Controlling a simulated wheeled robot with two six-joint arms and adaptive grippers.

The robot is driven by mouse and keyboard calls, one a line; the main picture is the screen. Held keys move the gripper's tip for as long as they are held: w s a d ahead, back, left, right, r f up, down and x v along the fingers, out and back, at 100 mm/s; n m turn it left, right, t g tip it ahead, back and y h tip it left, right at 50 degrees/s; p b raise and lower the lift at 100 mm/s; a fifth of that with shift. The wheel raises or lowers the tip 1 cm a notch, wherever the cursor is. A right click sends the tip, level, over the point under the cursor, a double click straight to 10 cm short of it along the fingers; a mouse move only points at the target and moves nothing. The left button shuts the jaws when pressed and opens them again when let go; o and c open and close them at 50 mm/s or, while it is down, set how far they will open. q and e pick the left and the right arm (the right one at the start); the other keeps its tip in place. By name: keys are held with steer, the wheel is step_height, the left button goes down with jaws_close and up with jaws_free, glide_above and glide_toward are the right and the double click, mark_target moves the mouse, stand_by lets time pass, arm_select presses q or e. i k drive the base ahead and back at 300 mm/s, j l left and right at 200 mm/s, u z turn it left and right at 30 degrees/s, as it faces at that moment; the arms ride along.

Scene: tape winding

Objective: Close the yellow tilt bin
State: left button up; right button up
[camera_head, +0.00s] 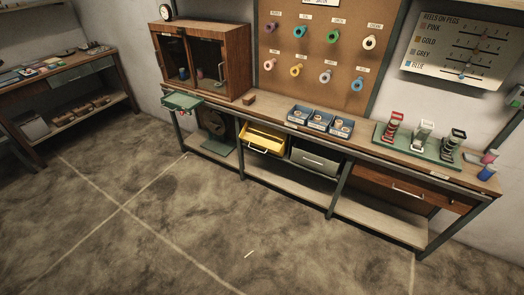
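The yellow tilt bin (265,139) hangs under the front edge of the long workbench, left of its middle. It is tilted open: its front leans outward and the inside shows from above. A pale handle (258,149) is on its front. The inside looks empty from here, but it is small in view. Neither of my grippers is in view.
A grey-green bin (315,160) with a handle sits right of the yellow bin, apparently shut. A wooden drawer (412,190) is at the right.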

mark_target(274, 142)
steer(key=i+j+z, duration=0.3)
steer(key=i+j, duration=0.15)
steer(key=i, duration=0.35)
steer(key=i+j+z, duration=0.35)
steer(key=i+j, duration=0.25)
steer(key=i, duration=0.15)
